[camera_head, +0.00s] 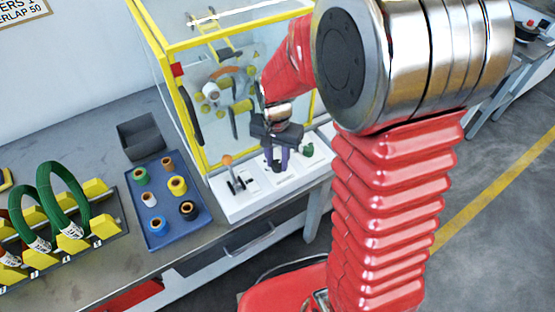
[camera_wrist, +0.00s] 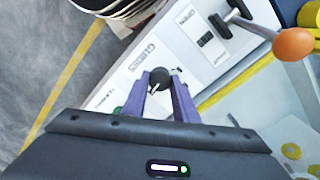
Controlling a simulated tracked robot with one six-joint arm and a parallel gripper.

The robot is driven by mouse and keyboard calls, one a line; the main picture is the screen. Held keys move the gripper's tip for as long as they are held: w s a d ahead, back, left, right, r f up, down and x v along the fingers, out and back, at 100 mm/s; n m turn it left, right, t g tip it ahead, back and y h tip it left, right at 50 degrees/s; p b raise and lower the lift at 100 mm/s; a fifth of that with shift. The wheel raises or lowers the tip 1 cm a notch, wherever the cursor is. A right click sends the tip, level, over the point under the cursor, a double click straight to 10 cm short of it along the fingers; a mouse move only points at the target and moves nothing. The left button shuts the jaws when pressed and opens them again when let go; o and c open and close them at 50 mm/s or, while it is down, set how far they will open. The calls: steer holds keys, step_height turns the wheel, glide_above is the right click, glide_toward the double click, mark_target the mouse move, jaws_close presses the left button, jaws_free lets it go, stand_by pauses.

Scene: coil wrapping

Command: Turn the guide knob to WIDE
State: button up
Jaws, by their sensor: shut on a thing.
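The guide knob (camera_wrist: 160,76) is a small dark knob on the white control panel (camera_wrist: 124,75). In the wrist view my gripper (camera_wrist: 161,84) has its purple fingers on either side of the knob, shut on it. A pale pointer mark shows on the knob, but I cannot read which setting it points to. In the head view my gripper (camera_head: 277,164) reaches down to the middle of the panel (camera_head: 235,207), and its fingers hide most of the knob.
A lever with an orange ball (camera_wrist: 294,44) stands beside the knob; a green control (camera_head: 308,149) is on the other side. The yellow-framed machine (camera_head: 186,118) rises behind the panel. A blue tray (camera_head: 158,235) of coloured spools and a rack of green coils (camera_head: 66,200) are at left.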

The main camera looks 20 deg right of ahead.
mark_target(277, 166)
steer(key=o, duration=1.1)
steer(key=shift+c, duration=0.2)
step_height(277, 166, up, 14)
steer(key=shift+a+f, duration=0.15)
steer(key=shift+w, duration=0.1)
steer(key=s+r+n+t, duration=0.3)
steer(key=s+n, duration=0.1)
steer(key=s, duration=0.4)
steer(key=s+r+n+t, duration=0.2)
steer(key=s+r+n, duration=0.1)
steer(key=s, duration=0.5)
steer(key=shift+d+r+n+t, duration=0.2)
steer(key=shift+r+n+t, duration=0.1)
steer(key=shift+n+t, duration=0.1)
